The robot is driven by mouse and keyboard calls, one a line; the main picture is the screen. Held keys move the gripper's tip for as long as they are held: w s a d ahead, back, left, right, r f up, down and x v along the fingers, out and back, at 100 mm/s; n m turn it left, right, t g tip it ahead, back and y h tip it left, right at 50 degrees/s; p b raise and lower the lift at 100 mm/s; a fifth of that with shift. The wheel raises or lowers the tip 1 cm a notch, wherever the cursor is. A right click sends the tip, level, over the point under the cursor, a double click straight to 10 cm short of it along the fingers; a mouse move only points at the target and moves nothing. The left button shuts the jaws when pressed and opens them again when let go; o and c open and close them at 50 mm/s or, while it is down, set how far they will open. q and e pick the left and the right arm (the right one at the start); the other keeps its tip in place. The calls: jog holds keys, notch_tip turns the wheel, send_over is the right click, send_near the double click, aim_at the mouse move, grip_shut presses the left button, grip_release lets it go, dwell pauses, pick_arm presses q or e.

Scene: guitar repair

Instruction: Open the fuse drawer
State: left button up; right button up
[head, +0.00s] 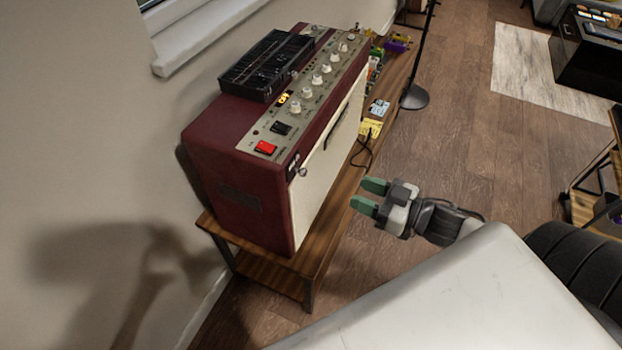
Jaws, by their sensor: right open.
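The dark red guitar amplifier (230,150) stands on a low wooden bench, its cream front cloth (322,165) facing right. Its top panel carries a red rocker switch (266,147), a black switch (281,128), a small yellow-marked part (284,98) and a row of white knobs (317,79). A small black part (293,166) with a round metal piece (303,172) sits at the near front corner. I cannot tell for sure which part is the fuse drawer. My right gripper (369,196), with green fingertips, is open and empty, right of the amplifier and apart from it. My left gripper is out of view.
A black slatted box (267,65) lies on top of the amplifier. The bench (318,250) runs back with small coloured items and a yellow note (370,129). A stand with a round black base (414,97) is on the floor behind.

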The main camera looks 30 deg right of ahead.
jog(key=w+a+r+y+p, duration=0.1)
jog(key=w+a+r, duration=0.1)
jog(key=w+a, duration=0.6)
jog(key=shift+a+r+n, duration=0.2)
jog(key=shift+a+n, duration=0.05)
jog(key=shift+n, duration=0.15)
jog(key=shift+c, duration=0.3)
grip_shut()
jog(key=shift+s+p, duration=0.1)
jog(key=shift+p, duration=0.2)
